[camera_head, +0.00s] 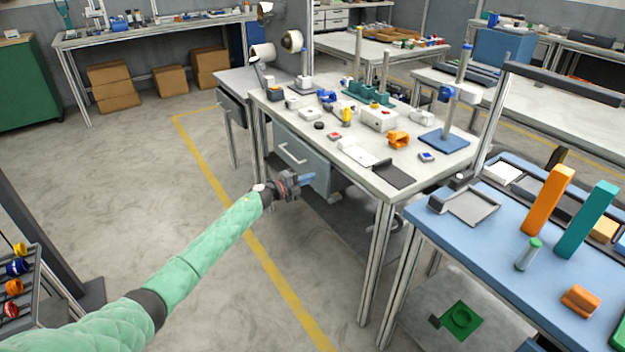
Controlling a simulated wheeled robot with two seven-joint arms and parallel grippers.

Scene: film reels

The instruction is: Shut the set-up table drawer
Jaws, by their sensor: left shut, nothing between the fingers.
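The set-up table (405,181) stands in the middle, its white top covered with parts. Its grey-blue drawer (312,166) sits under the left side of the top, with a pale bar handle (292,153) on its front. No drawer interior shows, and I cannot tell whether a small gap stands behind the front. My left gripper (309,180) is shut and empty, at the lower part of the drawer front, below the handle. I cannot tell whether it touches the front. It hides some of the drawer's lower edge. My right gripper is not in view.
Another table with a dark drawer (232,108) adjoins at the back left. A blue-topped bench (452,235) with orange and teal blocks stands at the right. The floor left of the set-up table is clear, crossed by a yellow line (240,227). A parts rack (38,290) stands at lower left.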

